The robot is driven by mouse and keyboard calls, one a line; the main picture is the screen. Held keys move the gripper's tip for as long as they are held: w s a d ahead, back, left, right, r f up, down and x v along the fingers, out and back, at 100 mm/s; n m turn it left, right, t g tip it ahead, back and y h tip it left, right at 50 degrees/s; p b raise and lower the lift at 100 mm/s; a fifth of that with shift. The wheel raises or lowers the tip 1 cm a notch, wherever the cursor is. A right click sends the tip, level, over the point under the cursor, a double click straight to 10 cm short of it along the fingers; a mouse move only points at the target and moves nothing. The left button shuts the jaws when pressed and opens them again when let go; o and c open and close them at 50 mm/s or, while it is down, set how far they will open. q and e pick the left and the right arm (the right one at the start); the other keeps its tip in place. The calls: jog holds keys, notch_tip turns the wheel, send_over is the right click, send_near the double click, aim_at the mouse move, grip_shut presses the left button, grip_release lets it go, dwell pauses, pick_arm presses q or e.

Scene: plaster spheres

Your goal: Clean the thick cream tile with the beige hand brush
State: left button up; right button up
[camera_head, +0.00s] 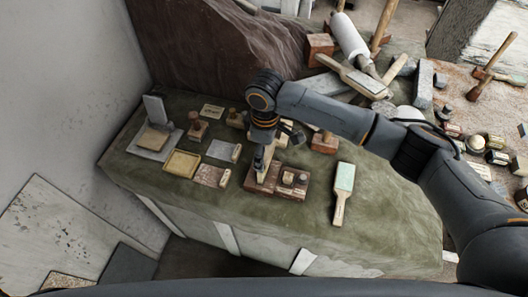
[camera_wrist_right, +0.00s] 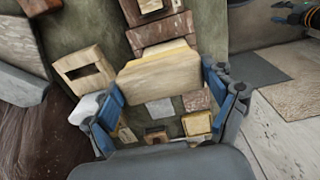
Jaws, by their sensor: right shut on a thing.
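My right gripper (camera_head: 264,160) reaches down over the green-covered table. It is shut on a beige block-shaped thing, apparently the hand brush (camera_wrist_right: 160,76), which lies across between its blue fingers in the right wrist view. The brush is small and partly hidden in the head view. A thick cream tile (camera_head: 154,139) appears to lie on a grey slab at the table's left, well apart from the brush. A dark part with blue pads (camera_wrist_right: 302,14) at the top right of the wrist view may be my left gripper; its jaws are unclear.
A yellowish tray (camera_head: 182,163), a speckled tile (camera_head: 211,176) and a grey tile (camera_head: 223,151) lie near the cream tile. Reddish-brown blocks (camera_head: 290,183) stand beside my right gripper. A pale green-faced paddle (camera_head: 343,190) lies to the right. The front right cloth is clear.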

jog(key=shift+s+a+r+p, duration=0.1)
jog(key=shift+s+a+p, duration=0.05)
jog(key=shift+s+p, duration=0.3)
jog(key=shift+s+a+r+p, duration=0.1)
jog(key=shift+s+p, duration=0.25)
jog(key=shift+s, duration=0.1)
jog(key=shift+s+a+f, duration=0.15)
jog(key=shift+s+a, duration=0.05)
jog(key=shift+s, duration=0.45)
jog(key=shift+s+a+f, duration=0.1)
jog(key=shift+s+a, duration=0.1)
jog(key=shift+s, duration=0.45)
jog(key=shift+w+d+r, duration=0.2)
jog(key=shift+w+r, duration=0.15)
jog(key=shift+w, duration=0.25)
jog(key=shift+w+d+r, duration=0.15)
jog(key=shift+w+r, duration=0.2)
jog(key=shift+w, duration=0.2)
jog(key=shift+r, duration=1.3)
